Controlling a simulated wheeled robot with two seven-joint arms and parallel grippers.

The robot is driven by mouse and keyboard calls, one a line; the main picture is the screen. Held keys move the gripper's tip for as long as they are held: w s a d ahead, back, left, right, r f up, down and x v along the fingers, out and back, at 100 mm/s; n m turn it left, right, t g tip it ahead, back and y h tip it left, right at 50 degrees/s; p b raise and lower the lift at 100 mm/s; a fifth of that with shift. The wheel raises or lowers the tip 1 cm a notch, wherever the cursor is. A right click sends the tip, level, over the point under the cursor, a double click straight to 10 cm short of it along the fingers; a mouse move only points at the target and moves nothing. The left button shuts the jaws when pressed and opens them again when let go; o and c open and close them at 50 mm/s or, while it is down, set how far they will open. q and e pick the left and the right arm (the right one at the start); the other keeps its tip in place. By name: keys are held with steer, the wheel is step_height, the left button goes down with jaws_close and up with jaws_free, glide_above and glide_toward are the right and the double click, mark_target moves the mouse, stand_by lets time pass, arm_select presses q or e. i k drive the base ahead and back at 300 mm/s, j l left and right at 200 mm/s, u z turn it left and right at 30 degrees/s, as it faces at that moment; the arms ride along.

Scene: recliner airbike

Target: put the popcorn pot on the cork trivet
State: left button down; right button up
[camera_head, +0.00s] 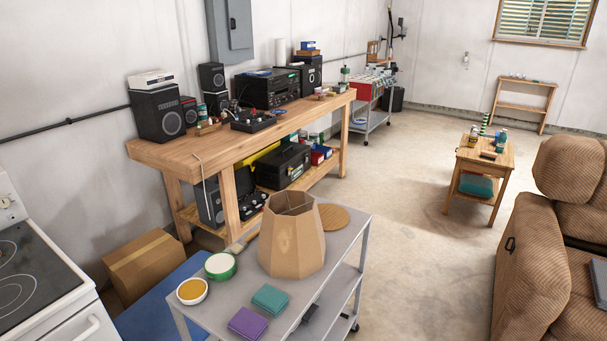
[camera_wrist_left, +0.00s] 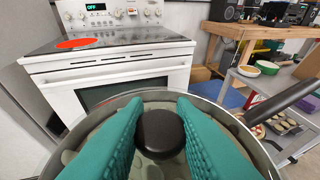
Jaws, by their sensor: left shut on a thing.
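The popcorn pot (camera_wrist_left: 257,135) fills the bottom of the left wrist view, with a metal rim, a long dark handle to the right and a round dark knob (camera_wrist_left: 160,132) in the middle. Pale shapes show beneath the knob. My left gripper (camera_wrist_left: 160,125), with teal fingers, is shut on the knob, one finger on each side. I cannot tell whether the pot hangs from it or rests on something. The cork trivet (camera_head: 335,217), a round tan disc, lies on the grey cart in the head view, partly hidden by a faceted tan shade. My right gripper is not in view.
The faceted shade (camera_head: 291,238), two bowls (camera_head: 220,266) and teal and purple cloths (camera_head: 270,298) crowd the grey cart (camera_head: 214,305). The white stove (camera_wrist_left: 110,72) stands ahead with one burner (camera_wrist_left: 76,43) glowing red.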

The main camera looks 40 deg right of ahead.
mark_target(343, 209)
steer(key=i+l, duration=0.1)
steer(key=l, duration=2.9)
steer(key=i+l, duration=0.1)
steer(key=l, duration=0.3)
steer(key=i+l, duration=0.15)
steer(key=l, duration=0.2)
steer(key=i+l, duration=0.1)
steer(key=l, duration=0.3)
steer(key=i+l, duration=0.1)
steer(key=l, duration=0.3)
steer(key=i+l, duration=0.15)
steer(key=l, duration=0.25)
